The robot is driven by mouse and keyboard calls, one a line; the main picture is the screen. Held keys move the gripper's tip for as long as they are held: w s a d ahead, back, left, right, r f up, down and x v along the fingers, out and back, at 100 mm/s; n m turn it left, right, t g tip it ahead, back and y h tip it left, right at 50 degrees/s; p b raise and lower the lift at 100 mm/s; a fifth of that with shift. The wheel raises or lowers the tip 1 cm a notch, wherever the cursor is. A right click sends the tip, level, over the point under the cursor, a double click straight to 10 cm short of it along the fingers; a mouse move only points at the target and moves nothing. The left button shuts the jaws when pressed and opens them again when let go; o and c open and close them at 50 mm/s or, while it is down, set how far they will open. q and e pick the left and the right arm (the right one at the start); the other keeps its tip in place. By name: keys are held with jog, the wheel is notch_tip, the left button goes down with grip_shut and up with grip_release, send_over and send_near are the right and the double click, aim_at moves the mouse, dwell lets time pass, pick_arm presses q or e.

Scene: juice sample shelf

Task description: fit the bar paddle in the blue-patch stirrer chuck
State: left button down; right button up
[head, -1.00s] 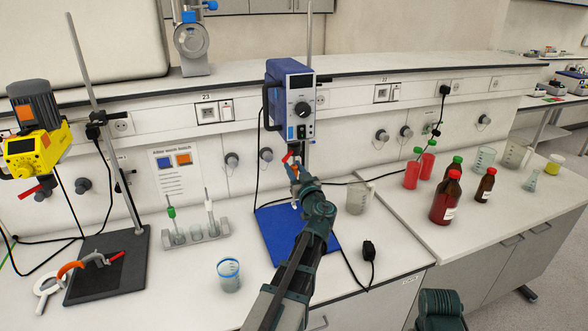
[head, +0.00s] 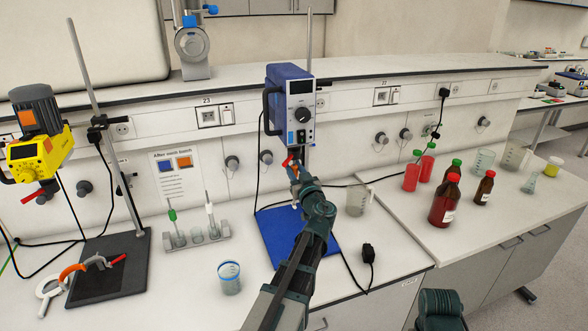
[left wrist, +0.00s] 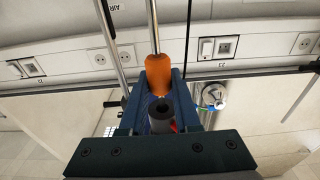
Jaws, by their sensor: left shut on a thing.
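The blue stirrer (head: 290,98) stands on a rod over a blue base plate (head: 275,230). A red lever (head: 287,160) shows at its chuck. My left gripper (head: 294,178) is just below it, shut on the orange sleeve (left wrist: 158,74) of a paddle. In the left wrist view the paddle's metal shaft (left wrist: 153,25) runs to the top edge. The chuck (left wrist: 162,118), a grey cylinder with a dark hole, shows between the jaws (left wrist: 161,95), close to the sleeve and apparently apart. The paddle's white lower end (head: 294,205) is mostly hidden by my arm.
A yellow stirrer (head: 37,150) with an orange patch stands left over a black base (head: 110,270). A rack (head: 198,239) holds other paddles. A blue-rimmed beaker (head: 229,279) stands before the blue plate; a clear beaker (head: 357,199) stands right. Bottles stand further right.

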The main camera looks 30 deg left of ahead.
pick_arm(q)
jog(key=shift+r, duration=0.3)
jog(key=c, duration=0.5)
grip_release()
jog(key=shift+c, duration=0.2)
jog(key=shift+d, duration=0.1)
jog(key=v, duration=1.3)
jog(key=shift+s+d+b, duration=0.2)
jog(key=shift+d+b, duration=0.05)
jog(key=shift+b, duration=0.2)
jog(key=shift+f, duration=0.1)
